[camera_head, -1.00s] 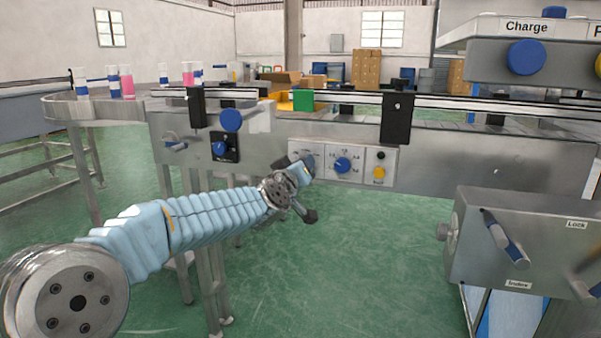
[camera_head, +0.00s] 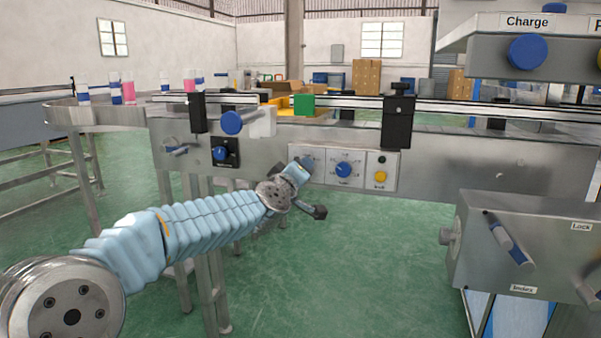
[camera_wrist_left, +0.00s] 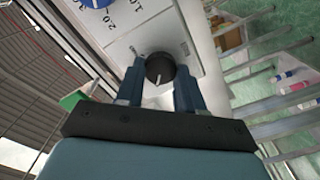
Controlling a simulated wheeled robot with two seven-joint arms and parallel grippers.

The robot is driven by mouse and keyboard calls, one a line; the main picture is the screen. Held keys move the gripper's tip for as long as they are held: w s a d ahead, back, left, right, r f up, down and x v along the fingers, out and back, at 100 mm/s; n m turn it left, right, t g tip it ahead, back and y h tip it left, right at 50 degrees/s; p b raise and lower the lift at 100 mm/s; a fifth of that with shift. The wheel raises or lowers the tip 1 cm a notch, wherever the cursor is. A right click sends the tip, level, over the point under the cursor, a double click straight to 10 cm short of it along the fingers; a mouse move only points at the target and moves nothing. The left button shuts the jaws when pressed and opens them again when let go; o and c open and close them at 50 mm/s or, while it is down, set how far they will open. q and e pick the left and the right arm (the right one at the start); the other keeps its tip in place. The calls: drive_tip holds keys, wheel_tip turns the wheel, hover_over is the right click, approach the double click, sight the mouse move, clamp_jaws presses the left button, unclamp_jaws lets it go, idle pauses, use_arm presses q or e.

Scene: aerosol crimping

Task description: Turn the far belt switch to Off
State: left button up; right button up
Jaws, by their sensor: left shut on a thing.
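The belt switch is a round black knob (camera_wrist_left: 160,66) with a white pointer line, on a pale panel in the left wrist view. The two fingers of my left gripper (camera_wrist_left: 159,82) stand on either side of the knob and are shut on it. The white pointer runs roughly along the fingers. The small lettering beside the knob is too blurred to read. In the head view my left gripper (camera_head: 303,164) is at the left part of the control panel (camera_head: 361,180) and hides the knob. My right gripper is not in view.
A blue dial (camera_head: 343,170) and a yellow button (camera_head: 380,176) sit just right of the knob. A black-plated blue switch (camera_head: 220,153) is to the left. The conveyor (camera_head: 460,150) runs above and behind the panel. The green floor is clear below.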

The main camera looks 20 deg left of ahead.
use_arm(q)
drive_tip(key=o, duration=1)
drive_tip(key=shift+o, duration=0.2)
drive_tip(key=s, duration=1.4)
drive_tip(key=shift+a, duration=0.25)
drive_tip(key=shift+w, duration=0.1)
